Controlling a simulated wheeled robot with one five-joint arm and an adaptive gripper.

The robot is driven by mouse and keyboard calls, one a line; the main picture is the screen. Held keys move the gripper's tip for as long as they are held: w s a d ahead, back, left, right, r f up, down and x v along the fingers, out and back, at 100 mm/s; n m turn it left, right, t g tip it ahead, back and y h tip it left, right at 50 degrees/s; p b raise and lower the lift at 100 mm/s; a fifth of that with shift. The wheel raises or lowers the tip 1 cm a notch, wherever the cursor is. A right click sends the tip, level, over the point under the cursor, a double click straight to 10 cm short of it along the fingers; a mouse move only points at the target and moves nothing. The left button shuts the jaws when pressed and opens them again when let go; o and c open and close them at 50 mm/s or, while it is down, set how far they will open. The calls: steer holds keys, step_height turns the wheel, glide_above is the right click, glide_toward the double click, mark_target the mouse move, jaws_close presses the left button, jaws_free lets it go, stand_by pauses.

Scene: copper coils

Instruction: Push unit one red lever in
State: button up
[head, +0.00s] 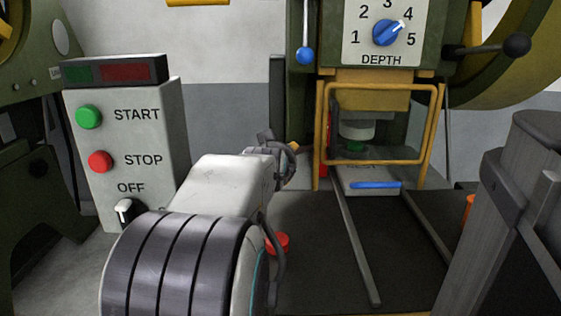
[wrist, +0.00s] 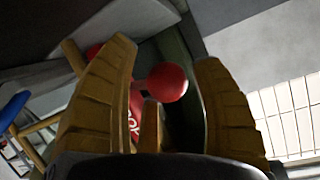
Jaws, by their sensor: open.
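A red ball knob (wrist: 166,82) on a short stem, which looks like the red lever, shows in the wrist view. My gripper (wrist: 166,58) is open, with one ridged yellow-brown finger on each side of the knob. The knob appears between the fingers; I cannot tell whether it touches either or how deep it sits. In the head view my gripper (head: 291,148) is small and partly hidden by my arm, just left of the yellow guard frame. The red knob cannot be made out there.
A green press with a yellow guard frame (head: 437,125), blue depth dial (head: 387,32), blue-knobbed lever (head: 305,56) and black-knobbed lever (head: 517,46) stands ahead. A control box (head: 145,185) with start and stop buttons is left. A red part with white lettering (wrist: 134,118) shows beside the left finger.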

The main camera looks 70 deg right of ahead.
steer(key=v, duration=1.2)
steer(key=shift+r, duration=0.15)
stand_by(0.6)
